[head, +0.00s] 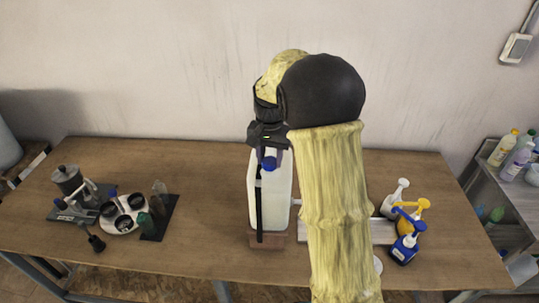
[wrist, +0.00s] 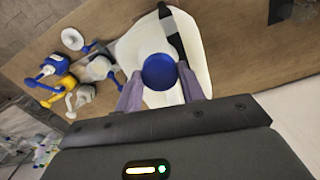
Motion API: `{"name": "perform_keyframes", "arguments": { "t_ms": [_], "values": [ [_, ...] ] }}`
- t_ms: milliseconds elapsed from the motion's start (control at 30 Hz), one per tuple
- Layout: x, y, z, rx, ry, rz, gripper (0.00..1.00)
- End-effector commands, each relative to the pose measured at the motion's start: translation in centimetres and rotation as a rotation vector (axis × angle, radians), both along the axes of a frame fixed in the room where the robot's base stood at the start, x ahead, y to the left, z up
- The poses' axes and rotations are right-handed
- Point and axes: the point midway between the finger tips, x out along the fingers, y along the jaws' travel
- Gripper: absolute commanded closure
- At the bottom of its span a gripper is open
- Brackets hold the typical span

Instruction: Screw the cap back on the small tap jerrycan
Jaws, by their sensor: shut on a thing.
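The small tap jerrycan (head: 274,203) is a whitish, translucent can standing upright on a brown block near the middle of the table, with a black strap down its front. Its top also shows in the wrist view (wrist: 192,28). The blue cap (head: 269,163) sits at the top of the can; in the wrist view the cap (wrist: 159,72) is between the fingers. My gripper (wrist: 159,88) points down from above and is shut on the blue cap. Whether the cap's thread is engaged with the neck is hidden.
White, yellow and blue pump bottles (head: 404,248) stand at the right of the table, by a pale tray (head: 383,231) partly behind my arm. At the left are a dark canister (head: 67,180) and a white tray with black cups (head: 122,224). Shelves with bottles (head: 511,147) stand far right.

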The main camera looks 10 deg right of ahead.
Motion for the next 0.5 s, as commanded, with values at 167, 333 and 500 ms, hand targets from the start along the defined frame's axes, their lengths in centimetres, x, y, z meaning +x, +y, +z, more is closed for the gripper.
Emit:
{"name": "perform_keyframes", "arguments": {
  "t_ms": [167, 333, 500],
  "values": [
    [-0.15, 0.07, -0.11, -0.001, 0.009, -0.172, 0.85],
    [-0.15, 0.04, -0.31, -0.001, 0.008, -0.23, 0.85],
    [-0.16, 0.04, -0.33, -0.001, 0.009, -0.228, 0.85]
  ]
}}
